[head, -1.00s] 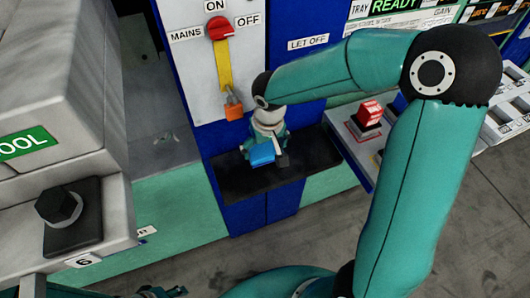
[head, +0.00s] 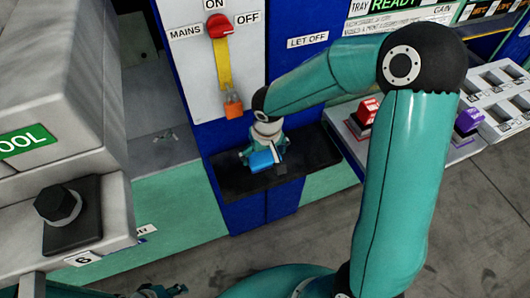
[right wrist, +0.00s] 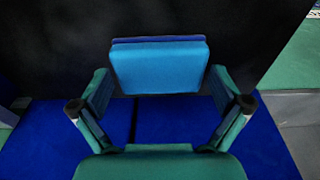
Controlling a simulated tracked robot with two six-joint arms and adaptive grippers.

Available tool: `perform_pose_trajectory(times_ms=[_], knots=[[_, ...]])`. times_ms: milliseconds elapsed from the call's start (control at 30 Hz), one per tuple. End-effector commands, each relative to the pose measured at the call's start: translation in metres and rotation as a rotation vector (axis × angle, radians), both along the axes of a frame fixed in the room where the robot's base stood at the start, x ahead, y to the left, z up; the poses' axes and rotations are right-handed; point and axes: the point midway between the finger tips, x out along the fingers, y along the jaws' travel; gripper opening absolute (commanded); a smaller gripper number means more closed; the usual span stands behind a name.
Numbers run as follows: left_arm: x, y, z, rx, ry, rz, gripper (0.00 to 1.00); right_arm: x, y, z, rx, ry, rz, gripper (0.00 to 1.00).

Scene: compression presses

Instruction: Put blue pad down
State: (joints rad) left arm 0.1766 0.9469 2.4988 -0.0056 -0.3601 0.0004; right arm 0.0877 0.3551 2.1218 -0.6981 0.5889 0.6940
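The blue pad (head: 262,161) is between the fingers of my right gripper (head: 264,158), low over the black shelf (head: 318,148) on the blue machine front. In the right wrist view the pad (right wrist: 160,66) fills the gap between the two fingertips (right wrist: 161,80), which appear to touch its sides. A darker blue edge shows behind its top. I cannot tell whether the pad touches the shelf. My left gripper (head: 163,291) shows only in part at the bottom edge, and its fingers cannot be made out.
Above the shelf is a panel with a red mains switch (head: 219,27) and an orange padlock (head: 233,105). A console with a red switch (head: 367,111) and a purple switch (head: 468,121) stands to the right. A grey machine (head: 60,95) fills the left.

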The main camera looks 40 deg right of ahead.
Motion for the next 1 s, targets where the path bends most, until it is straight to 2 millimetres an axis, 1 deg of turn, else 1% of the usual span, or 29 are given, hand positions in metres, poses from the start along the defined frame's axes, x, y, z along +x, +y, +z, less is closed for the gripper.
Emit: perform_pose_trajectory(times_ms=[233,367,467,700,800,900,1000], knots=[[0.0,0.0,0.003,0.0,0.0,0.0,0.39,0.0,0.0,0.003,0.0,0.0,0.0,1.0],[0.0,0.0,0.004,0.0,-0.001,0.0,0.39,-0.001,0.0,0.013,-0.002,-0.003,0.0,1.0],[0.0,0.0,0.005,0.0,0.0,0.0,0.39,-0.003,0.001,0.029,-0.001,-0.005,-0.001,1.0],[0.0,0.0,0.006,0.0,0.0,0.0,0.39,-0.01,0.003,0.078,0.0,-0.007,-0.001,1.0],[0.0,0.0,0.006,0.0,0.0,0.0,0.39,-0.013,0.003,0.096,0.0,-0.005,0.0,1.0],[0.0,0.0,0.007,0.0,0.0,0.0,0.39,-0.015,0.004,0.109,0.0,-0.004,-0.001,1.0],[0.0,0.0,0.007,0.0,0.0,0.0,0.39,-0.017,0.004,0.117,0.0,-0.002,0.0,1.0]])
